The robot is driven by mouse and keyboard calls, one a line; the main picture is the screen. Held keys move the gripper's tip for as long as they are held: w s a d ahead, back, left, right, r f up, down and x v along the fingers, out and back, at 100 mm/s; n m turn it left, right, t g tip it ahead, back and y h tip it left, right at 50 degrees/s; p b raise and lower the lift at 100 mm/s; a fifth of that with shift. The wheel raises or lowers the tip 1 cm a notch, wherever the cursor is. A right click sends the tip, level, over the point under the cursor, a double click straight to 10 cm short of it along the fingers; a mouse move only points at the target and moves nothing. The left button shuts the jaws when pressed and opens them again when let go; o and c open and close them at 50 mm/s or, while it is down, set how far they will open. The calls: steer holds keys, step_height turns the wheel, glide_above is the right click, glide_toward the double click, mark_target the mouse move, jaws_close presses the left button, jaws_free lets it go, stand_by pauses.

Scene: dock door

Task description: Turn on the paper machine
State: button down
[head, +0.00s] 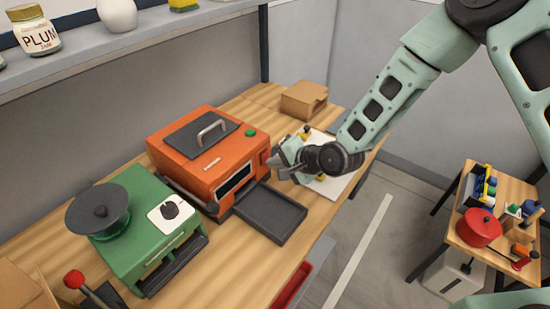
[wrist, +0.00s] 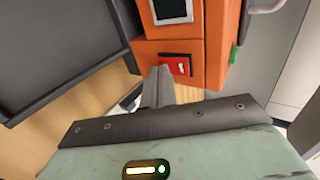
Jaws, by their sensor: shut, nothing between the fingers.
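An orange machine (head: 195,170) stands on the wooden bench, with a dark top panel and handle, a screen and a dark tray (head: 268,213) in front; I take it for the paper machine. A red switch (wrist: 177,65) is on its front face in the wrist view, below the screen (wrist: 172,10). The green button (head: 250,132) is on its top. My gripper (head: 283,165) is at the right end of the machine's front, its shut, empty fingertips (wrist: 160,78) close to the red switch. I cannot tell whether they touch it.
A green machine (head: 130,205) with a round dark dish and a dial stands left of the orange one. A cardboard box (head: 304,100) is behind my gripper. A shelf (head: 150,38) with jars hangs above. A small side table (head: 455,225) holds a red pot.

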steer(key=shift+a+f, duration=0.1)
steer(key=shift+a, duration=0.05)
steer(key=shift+w+a+b, duration=0.1)
steer(key=shift+b, duration=0.4)
steer(key=shift+r+p, duration=0.5)
steer(key=shift+r, duration=0.4)
